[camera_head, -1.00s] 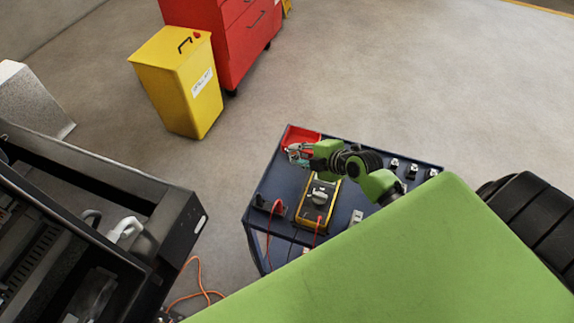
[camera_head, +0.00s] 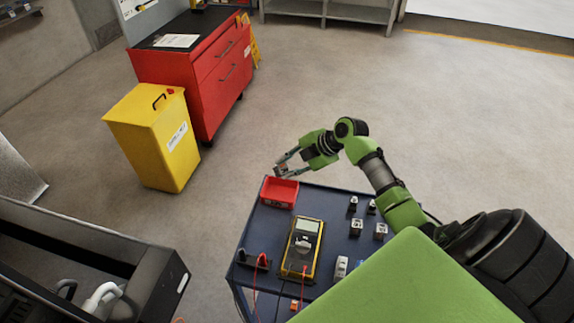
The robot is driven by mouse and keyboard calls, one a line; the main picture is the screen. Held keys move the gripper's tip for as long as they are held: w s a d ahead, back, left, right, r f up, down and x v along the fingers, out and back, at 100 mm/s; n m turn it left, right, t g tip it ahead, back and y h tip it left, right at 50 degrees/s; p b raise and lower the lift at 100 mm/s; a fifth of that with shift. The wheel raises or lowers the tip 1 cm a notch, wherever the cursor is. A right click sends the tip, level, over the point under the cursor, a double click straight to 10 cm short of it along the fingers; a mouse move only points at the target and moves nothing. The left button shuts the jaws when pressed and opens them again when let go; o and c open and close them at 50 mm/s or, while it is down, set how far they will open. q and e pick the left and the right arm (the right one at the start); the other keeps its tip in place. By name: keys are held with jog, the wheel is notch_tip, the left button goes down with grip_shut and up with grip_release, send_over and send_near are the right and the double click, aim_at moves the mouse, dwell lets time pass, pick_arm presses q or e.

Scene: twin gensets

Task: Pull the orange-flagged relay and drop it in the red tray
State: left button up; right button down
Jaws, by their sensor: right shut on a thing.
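The red tray (camera_head: 281,204) sits at the far left corner of the blue cart top and looks empty. My right gripper (camera_head: 283,167) is just beyond and above the tray's far edge, pointing left. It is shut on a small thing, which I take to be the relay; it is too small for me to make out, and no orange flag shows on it. My left gripper is not in view.
The blue cart (camera_head: 270,227) holds a yellow multimeter (camera_head: 301,249) with red leads and several small relay-like blocks (camera_head: 356,227). A yellow bin (camera_head: 155,140) and red tool cabinet (camera_head: 205,80) stand beyond. A dark open genset housing (camera_head: 150,275) is at left.

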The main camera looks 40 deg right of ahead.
jog(key=shift+f+b, duration=1.55)
jog(key=shift+f, duration=1.15)
jog(key=c, duration=1.6)
grip_release()
jog(key=shift+c, duration=0.2)
jog(key=v, duration=1.2)
